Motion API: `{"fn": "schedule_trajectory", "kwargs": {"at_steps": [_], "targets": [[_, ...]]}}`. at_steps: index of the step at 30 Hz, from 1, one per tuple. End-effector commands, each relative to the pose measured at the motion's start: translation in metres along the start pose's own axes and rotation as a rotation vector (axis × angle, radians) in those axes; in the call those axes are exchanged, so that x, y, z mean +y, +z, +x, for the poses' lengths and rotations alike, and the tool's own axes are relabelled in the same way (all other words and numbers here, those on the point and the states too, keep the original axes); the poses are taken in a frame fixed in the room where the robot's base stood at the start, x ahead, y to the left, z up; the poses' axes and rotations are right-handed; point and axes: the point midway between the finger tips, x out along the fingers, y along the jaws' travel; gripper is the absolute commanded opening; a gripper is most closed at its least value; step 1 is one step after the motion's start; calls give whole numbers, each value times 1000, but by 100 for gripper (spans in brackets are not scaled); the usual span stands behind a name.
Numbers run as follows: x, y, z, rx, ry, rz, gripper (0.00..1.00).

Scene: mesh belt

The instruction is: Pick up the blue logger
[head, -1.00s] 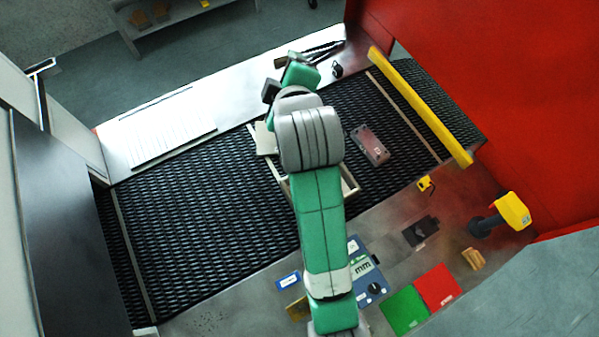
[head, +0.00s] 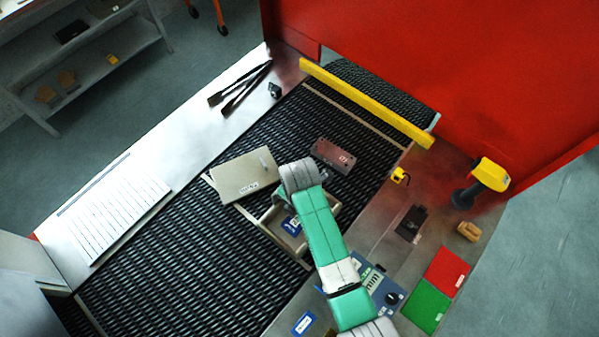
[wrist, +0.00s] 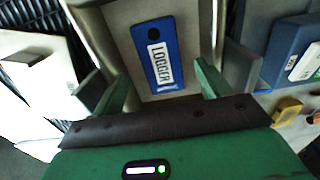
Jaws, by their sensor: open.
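The blue logger (wrist: 160,55), a flat blue block with a white "LOGGER" label and a dark round spot, lies inside an open beige box in the wrist view. In the head view the logger (head: 292,225) shows beside my arm, in the box (head: 290,243) on the mesh belt. My gripper (wrist: 158,88) is open and empty, its green fingers spread to either side of the logger's near end. The logger appears ahead of the fingertips, and contact cannot be told. In the head view my arm hides the gripper and part of the box.
A cream lid-like panel with a handle (head: 243,178) lies left of the box. A brownish block (head: 333,156) lies behind it. A blue-grey meter (head: 383,290) and another small blue labelled item (head: 303,323) are on the front ledge. The belt's left part is clear.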

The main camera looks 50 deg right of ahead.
Motion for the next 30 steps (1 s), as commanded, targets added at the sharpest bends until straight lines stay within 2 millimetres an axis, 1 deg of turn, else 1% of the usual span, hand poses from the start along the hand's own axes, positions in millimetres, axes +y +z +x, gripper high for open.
{"fn": "schedule_trajectory", "kwargs": {"at_steps": [3,6,13,14,15,17,21,22,27,29,30], "targets": [[-3,0,22,1,-2,0,76],[-2,0,32,0,-1,0,76],[-2,0,35,0,0,0,76],[-2,0,35,0,0,1,72],[-2,0,34,0,0,0,65],[-2,0,34,0,0,0,53],[-2,0,34,0,0,0,25],[-2,0,34,-1,1,0,23],[-2,0,34,-1,1,0,23],[-2,0,30,-1,2,0,23],[-1,0,25,-2,4,0,23]]}}
